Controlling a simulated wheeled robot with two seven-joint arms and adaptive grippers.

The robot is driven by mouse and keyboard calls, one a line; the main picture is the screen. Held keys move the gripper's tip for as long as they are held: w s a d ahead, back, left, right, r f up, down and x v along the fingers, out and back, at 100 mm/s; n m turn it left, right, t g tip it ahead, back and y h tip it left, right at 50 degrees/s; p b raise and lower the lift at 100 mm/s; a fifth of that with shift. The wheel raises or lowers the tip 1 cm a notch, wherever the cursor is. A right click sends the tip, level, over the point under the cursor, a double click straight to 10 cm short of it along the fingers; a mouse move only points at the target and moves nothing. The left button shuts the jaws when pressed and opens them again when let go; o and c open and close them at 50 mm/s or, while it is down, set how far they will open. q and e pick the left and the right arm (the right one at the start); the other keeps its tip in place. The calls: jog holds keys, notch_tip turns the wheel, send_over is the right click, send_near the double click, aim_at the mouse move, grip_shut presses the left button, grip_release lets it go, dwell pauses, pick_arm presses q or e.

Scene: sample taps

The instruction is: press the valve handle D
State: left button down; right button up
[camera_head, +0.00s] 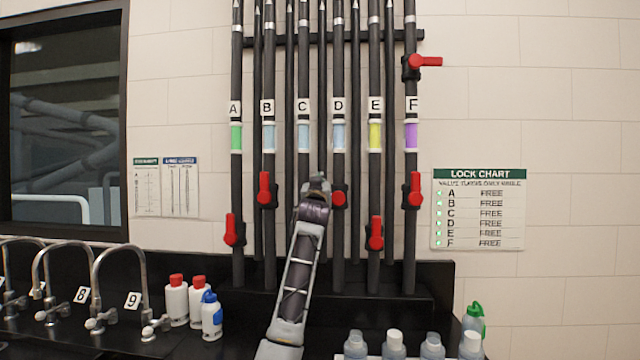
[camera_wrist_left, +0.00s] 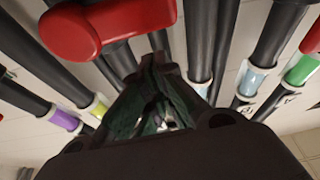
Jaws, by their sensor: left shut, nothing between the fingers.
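The pipe labelled D (camera_head: 338,106) stands in the row of dark vertical pipes, with a light-blue band below its label. Its red valve handle D (camera_head: 339,198) shows just right of my left gripper, partly covered by it. My left gripper (camera_head: 318,183) is shut and empty, in front of pipes C and D at handle height. I cannot tell whether it touches the handle. In the left wrist view a large red handle (camera_wrist_left: 75,35), probably D, is close, up and left of the shut fingers (camera_wrist_left: 155,75). My right gripper is not in view.
Other red handles are on pipes A (camera_head: 233,231), B (camera_head: 265,188), E (camera_head: 376,233) and F (camera_head: 415,190); a higher one (camera_head: 425,61) points right. A lock chart (camera_head: 479,175) reads FREE. Bottles (camera_head: 393,345) and numbered taps (camera_head: 110,275) stand below.

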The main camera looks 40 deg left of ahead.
pick_arm(q)
jog(key=r+v, duration=0.1)
jog(key=v, duration=0.8)
jog(key=shift+s+d+r, duration=0.2)
jog(key=shift+s+r, duration=0.05)
jog(key=shift+s, duration=0.15)
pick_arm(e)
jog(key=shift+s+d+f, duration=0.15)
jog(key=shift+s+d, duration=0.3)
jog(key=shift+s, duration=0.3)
